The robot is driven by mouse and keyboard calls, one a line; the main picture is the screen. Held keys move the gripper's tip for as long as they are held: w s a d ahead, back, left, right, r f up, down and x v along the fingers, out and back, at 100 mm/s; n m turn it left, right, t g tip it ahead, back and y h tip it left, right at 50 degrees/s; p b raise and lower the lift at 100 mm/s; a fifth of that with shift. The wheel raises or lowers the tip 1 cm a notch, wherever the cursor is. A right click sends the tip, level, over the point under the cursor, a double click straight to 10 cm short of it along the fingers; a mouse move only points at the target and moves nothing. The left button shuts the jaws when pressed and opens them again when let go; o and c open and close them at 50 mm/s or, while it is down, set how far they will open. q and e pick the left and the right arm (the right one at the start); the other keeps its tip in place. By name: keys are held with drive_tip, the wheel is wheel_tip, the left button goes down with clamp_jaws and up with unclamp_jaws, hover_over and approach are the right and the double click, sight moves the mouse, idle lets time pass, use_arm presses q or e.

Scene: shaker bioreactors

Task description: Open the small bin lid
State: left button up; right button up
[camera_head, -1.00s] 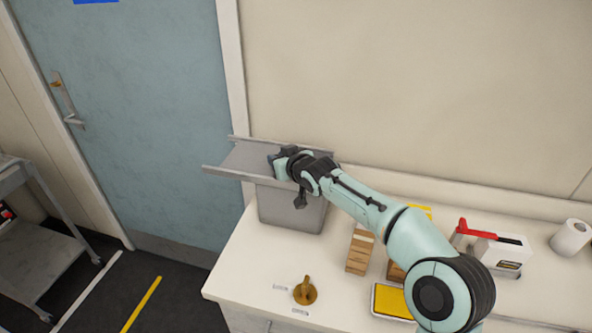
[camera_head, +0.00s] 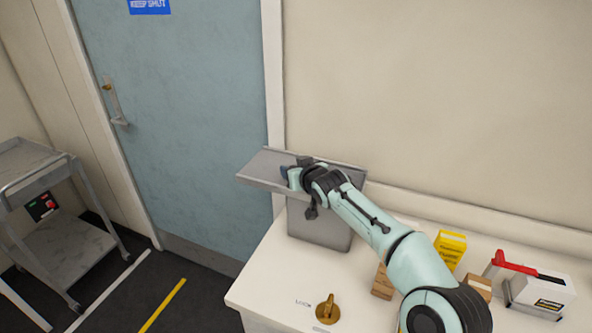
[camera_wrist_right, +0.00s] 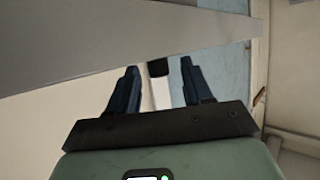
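The small bin (camera_head: 318,228) is a grey box on the white counter, near its left end and close to the wall. Its flat grey lid (camera_head: 262,168) sits across the top and overhangs the bin to the left. My right gripper (camera_head: 289,174) is over the lid, and my arm hides part of it. In the right wrist view, the lid (camera_wrist_right: 60,50) is a grey slab beyond the fingers. My right gripper (camera_wrist_right: 160,80) has its dark fingers apart with nothing clearly held between them. Whether it touches the lid is unclear. My left gripper is not in view.
A brass-coloured object (camera_head: 327,309) stands near the counter's front. A yellow box (camera_head: 450,250), a white box with a red top piece (camera_head: 540,294) and small brown boxes are at right. A grey cart (camera_head: 62,250) and a blue door (camera_head: 180,110) are at left.

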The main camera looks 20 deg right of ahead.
drive_tip(key=shift+s+d+r+b, duration=0.15)
drive_tip(key=shift+s+b, duration=0.15)
drive_tip(key=shift+s, duration=0.15)
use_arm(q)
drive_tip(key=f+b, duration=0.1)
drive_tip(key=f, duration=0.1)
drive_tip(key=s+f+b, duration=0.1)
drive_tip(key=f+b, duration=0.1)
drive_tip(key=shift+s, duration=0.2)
use_arm(e)
drive_tip(key=v, duration=1.2)
drive_tip(key=shift+s, duration=0.2)
